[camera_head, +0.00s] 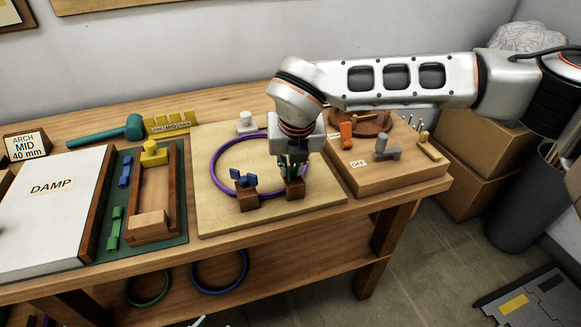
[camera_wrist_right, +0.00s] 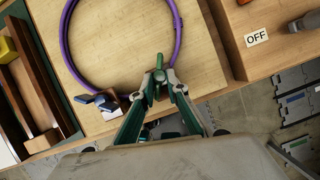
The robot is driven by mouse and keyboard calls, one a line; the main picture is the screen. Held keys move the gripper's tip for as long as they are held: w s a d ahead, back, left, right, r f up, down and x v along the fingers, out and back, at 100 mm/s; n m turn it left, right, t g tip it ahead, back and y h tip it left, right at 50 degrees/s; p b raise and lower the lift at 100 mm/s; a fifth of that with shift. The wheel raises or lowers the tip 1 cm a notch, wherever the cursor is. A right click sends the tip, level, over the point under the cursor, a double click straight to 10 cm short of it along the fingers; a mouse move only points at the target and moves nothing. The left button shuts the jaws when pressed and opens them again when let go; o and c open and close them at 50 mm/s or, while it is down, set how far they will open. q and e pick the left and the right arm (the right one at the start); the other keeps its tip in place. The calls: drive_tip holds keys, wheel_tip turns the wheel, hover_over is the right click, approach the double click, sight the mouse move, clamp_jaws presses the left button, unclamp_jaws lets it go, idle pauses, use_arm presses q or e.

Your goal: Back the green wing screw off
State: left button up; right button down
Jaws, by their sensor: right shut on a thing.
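My right gripper (camera_head: 292,170) points down over the right brown block (camera_head: 295,188) on the pale board (camera_head: 222,215). In the right wrist view the right gripper (camera_wrist_right: 159,78) is shut on the green wing screw (camera_wrist_right: 158,64), whose wing shows between the fingertips. In the head view the fingers mostly hide the screw, and I cannot tell how far it sits in its block. A purple cane ring (camera_head: 217,163) lies on the board and passes by the blocks. My left gripper is in neither view.
A blue wing screw (camera_head: 243,179) stands on the left block (camera_head: 247,200), close beside my right gripper. A white knob (camera_head: 246,121) is at the board's back. A wooden base marked OFF (camera_head: 385,175) with levers stands to the right. A tray (camera_head: 168,200) lies left.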

drive_tip(key=n+y, duration=0.1)
drive_tip(key=n, duration=0.1)
drive_tip(key=shift+d+n, duration=0.2)
drive_tip(key=shift+n, duration=0.2)
drive_tip(key=n, duration=0.1)
drive_tip(key=n+g+y, duration=0.1)
drive_tip(key=n, duration=0.3)
drive_tip(key=shift+w+d+y, duration=0.25)
drive_tip(key=shift+y, duration=0.15)
drive_tip(key=n, duration=0.2)
drive_tip(key=n+g, duration=0.1)
drive_tip(key=n, duration=0.1)
drive_tip(key=shift+w+d+g+y, duration=0.1)
drive_tip(key=shift+w+g+y, duration=0.05)
drive_tip(key=shift+g+y, duration=0.2)
drive_tip(key=n+g, duration=0.1)
drive_tip(key=n, duration=0.2)
drive_tip(key=shift+w+y, duration=0.15)
drive_tip(key=shift+y, duration=0.1)
drive_tip(key=shift+n, duration=0.5)
drive_tip(key=shift+n+g, duration=0.3)
drive_tip(key=shift+g, duration=0.05)
drive_tip(key=shift+f, duration=0.1)
